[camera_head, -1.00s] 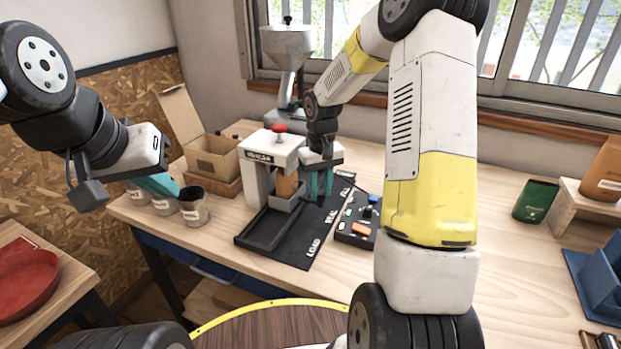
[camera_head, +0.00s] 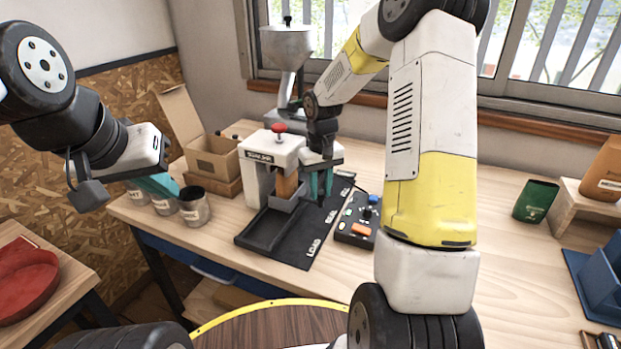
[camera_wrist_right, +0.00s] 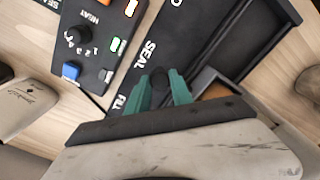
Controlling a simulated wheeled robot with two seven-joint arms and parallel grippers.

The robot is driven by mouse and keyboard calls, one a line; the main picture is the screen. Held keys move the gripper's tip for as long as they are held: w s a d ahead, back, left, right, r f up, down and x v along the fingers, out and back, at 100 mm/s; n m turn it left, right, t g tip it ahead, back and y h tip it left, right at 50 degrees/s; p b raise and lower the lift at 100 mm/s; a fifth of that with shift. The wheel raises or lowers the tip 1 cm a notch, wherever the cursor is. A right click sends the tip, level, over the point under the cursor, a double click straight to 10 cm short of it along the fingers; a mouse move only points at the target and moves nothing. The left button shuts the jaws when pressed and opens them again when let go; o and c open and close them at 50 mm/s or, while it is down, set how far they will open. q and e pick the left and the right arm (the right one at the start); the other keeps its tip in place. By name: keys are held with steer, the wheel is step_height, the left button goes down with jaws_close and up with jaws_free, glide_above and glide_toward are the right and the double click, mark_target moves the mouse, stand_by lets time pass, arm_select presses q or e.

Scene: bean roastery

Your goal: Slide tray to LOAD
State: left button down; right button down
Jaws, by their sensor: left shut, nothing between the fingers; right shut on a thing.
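The small grey tray (camera_head: 283,204) sits on the black slide track (camera_head: 268,232) beneath the white sealing machine (camera_head: 272,150), with a brown pouch (camera_head: 287,184) standing in it. In the right wrist view the tray's dark rim (camera_wrist_right: 208,78) shows beside the fingers. My right gripper (camera_head: 321,196) is at the tray's right side. Its teal fingers (camera_wrist_right: 160,90) are shut on a dark knob (camera_wrist_right: 159,80), between the FILL and SEAL marks. The LOAD mark (camera_head: 314,247) is at the track's near end. My left gripper (camera_head: 163,186) is shut and empty above the cups.
A control box (camera_head: 357,225) with buttons and a knob stands right of the track. Several cups (camera_head: 195,207) stand at the table's left edge, and an open cardboard box (camera_head: 211,160) is behind them. The near part of the track is clear.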

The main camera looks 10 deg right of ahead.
steer(key=s+a, duration=0.2)
steer(key=s, duration=0.1)
steer(key=s+a, duration=0.3)
steer(key=s, duration=0.1)
steer(key=s+a, duration=0.2)
steer(key=s, duration=0.2)
steer(key=shift+a, duration=0.3)
steer(key=shift+s, duration=0.1)
steer(key=c, duration=1.1)
jaws_free()
steer(key=shift+a, duration=0.1)
step_height(320, 180, up, 8)
steer(key=shift+f, duration=0.1)
